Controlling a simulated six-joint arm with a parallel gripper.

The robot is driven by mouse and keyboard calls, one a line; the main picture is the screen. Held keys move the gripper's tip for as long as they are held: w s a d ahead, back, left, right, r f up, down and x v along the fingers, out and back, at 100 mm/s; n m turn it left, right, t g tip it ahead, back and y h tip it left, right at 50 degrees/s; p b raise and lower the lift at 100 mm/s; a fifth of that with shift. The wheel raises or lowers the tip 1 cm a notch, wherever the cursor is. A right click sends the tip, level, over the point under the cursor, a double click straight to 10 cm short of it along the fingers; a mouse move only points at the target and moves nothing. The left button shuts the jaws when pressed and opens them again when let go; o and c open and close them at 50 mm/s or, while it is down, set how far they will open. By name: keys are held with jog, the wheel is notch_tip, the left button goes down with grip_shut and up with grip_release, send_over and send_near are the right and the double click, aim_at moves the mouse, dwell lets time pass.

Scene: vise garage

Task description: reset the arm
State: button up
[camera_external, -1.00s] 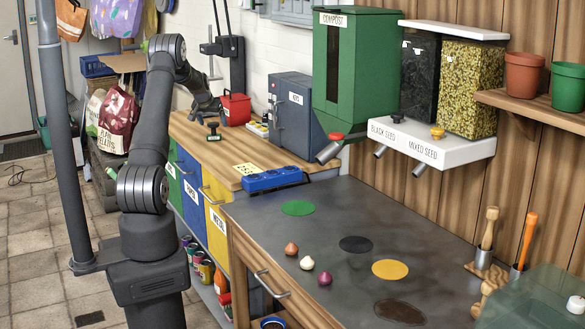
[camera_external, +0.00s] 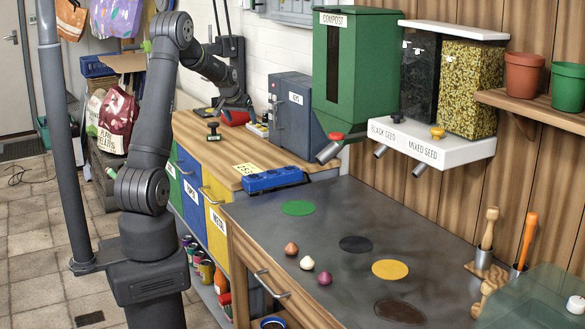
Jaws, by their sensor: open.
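My arm rises from its base at the left of the picture and bends at the top over the wooden bench (camera_external: 200,160). My gripper (camera_external: 236,112) is at the end of the arm, above the back of the bench in front of the red box (camera_external: 234,118), which it largely covers. The jaws are open. The fingertips are small and dark here, and I see nothing held between them. I cannot tell whether the gripper touches the red box.
The grey table (camera_external: 330,215) holds three bulbs and coloured discs.

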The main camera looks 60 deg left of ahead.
jog(key=d+f+m+h, duration=0.1)
jog(key=d+f+m, duration=0.1)
jog(key=d, duration=1.6)
jog(key=s+d+f+m+h, duration=0.1)
jog(key=d+f+m, duration=0.1)
jog(key=d, duration=1.6)
jog(key=shift+s+f+t, duration=0.2)
jog(key=shift+f+t, duration=0.1)
jog(key=shift+t, duration=0.1)
jog(key=w+a+r+n, duration=0.1)
jog(key=a, duration=1.9)
jog(key=shift+a+r+y, duration=0.25)
jog(key=shift+r+y, duration=0.05)
jog(key=shift+y, duration=0.1)
jog(key=shift+w, duration=0.1)
